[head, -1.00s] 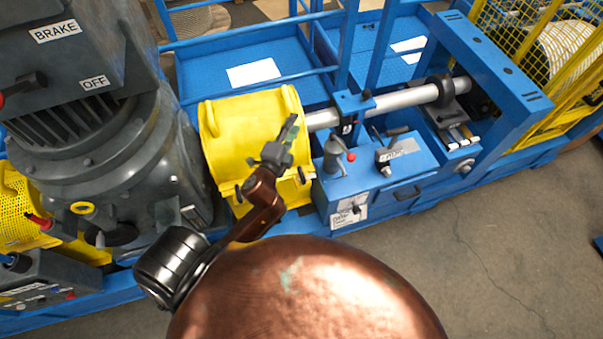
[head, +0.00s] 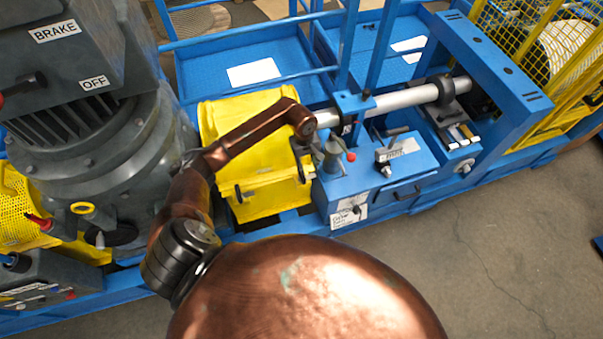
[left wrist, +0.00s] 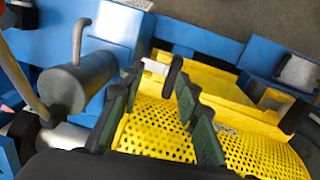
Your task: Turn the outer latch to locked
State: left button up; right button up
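The yellow guard (head: 265,196) has two dark latches on its front side. One latch (head: 300,172) is at its right end, by the grey cylinder, and the other latch (head: 238,193) is toward the left. No label shows which is the outer one. My left gripper (left wrist: 158,100) is open in the left wrist view. The right-end latch, a dark handle (left wrist: 173,76) beside a pale block, appears between or just beyond its fingertips; contact cannot be told. The other latch (left wrist: 296,116) is at the right. In the head view my copper wrist largely hides the gripper. My right gripper is not in view.
A grey cylinder with a bent spout (left wrist: 76,86) stands close left of the fingers in the wrist view. A blue box (head: 375,175) with a red-tipped lever (head: 350,157) adjoins the guard. A large grey motor (head: 100,170) stands left. Floor in front is clear.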

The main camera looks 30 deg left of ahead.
pick_arm(q)
jog(key=shift+s+a+y, duration=0.1)
jog(key=shift+a+y, duration=0.3)
jog(key=shift+a, duration=0.65)
jog(key=shift+a+f, duration=0.2)
jog(key=shift+a, duration=0.1)
jog(key=shift+f+p, duration=0.5)
jog(key=shift+f, duration=3.1)
jog(key=shift+c, duration=0.5)
grip_shut()
